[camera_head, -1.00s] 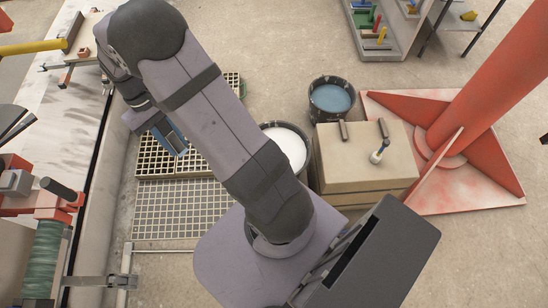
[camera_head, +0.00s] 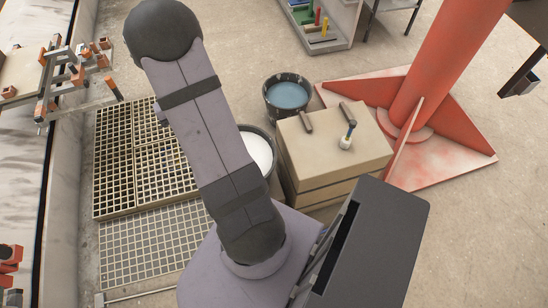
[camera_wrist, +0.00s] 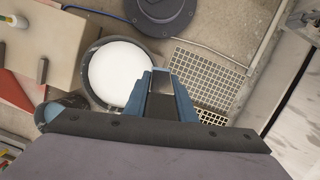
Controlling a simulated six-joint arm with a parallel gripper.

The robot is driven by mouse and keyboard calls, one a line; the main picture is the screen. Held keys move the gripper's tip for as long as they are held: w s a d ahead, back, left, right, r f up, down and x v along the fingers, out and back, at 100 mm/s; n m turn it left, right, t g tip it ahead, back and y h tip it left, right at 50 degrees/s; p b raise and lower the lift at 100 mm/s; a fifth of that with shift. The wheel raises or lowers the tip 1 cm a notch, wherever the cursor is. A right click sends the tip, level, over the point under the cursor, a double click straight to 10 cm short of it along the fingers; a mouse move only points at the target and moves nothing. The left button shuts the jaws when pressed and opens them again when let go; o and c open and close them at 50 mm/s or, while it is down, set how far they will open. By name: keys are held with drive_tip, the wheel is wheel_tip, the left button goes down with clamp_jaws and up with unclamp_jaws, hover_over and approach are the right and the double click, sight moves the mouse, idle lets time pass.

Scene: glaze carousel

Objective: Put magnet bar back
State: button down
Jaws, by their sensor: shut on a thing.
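My gripper (camera_wrist: 164,95) shows in the wrist view with its two blue fingers closed around a grey and dark piece (camera_wrist: 161,106). This piece is probably the magnet bar, but most of it is hidden by the fingers and wrist. The fingers point toward the floor grating, to the right of the white-filled bucket (camera_wrist: 118,72), and look clear of both. In the head view my arm hides the gripper and what it holds.
The head view shows a blue-filled bucket (camera_head: 287,97) beside a beige box (camera_head: 327,153) with dark handles and a small white pot. Grating (camera_head: 150,235) covers the floor at left. A red column (camera_head: 440,70) and a grey rack (camera_head: 337,42) with coloured bars stand beyond.

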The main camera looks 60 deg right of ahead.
drive_tip(key=s+d+f+m+t+b, duration=0.1)
drive_tip(key=s+d+f+m+b, duration=0.4)
drive_tip(key=s+d+f+b, duration=0.65)
drive_tip(key=s+d+f+m+t+b, duration=0.1)
drive_tip(key=s+d+f+m+b, duration=0.45)
drive_tip(key=s+d, duration=0.85)
drive_tip(key=shift+s+d+n+h, duration=0.25)
drive_tip(key=shift+d+n, duration=0.4)
drive_tip(key=shift+n, duration=0.65)
drive_tip(key=shift+s+d+n+h, duration=0.2)
drive_tip(key=shift+d+n, duration=0.45)
drive_tip(key=shift+n, duration=0.7)
drive_tip(key=shift+s+d+n+h, duration=0.2)
drive_tip(key=shift+d+n, duration=0.45)
drive_tip(key=shift+n, duration=0.65)
drive_tip(key=shift+f+b, duration=1.1)
drive_tip(key=shift+f, duration=3.9)
drive_tip(key=shift+f, duration=0.2)
drive_tip(key=c, duration=1.5)
unclamp_jaws()
drive_tip(key=shift+r, duration=0.1)
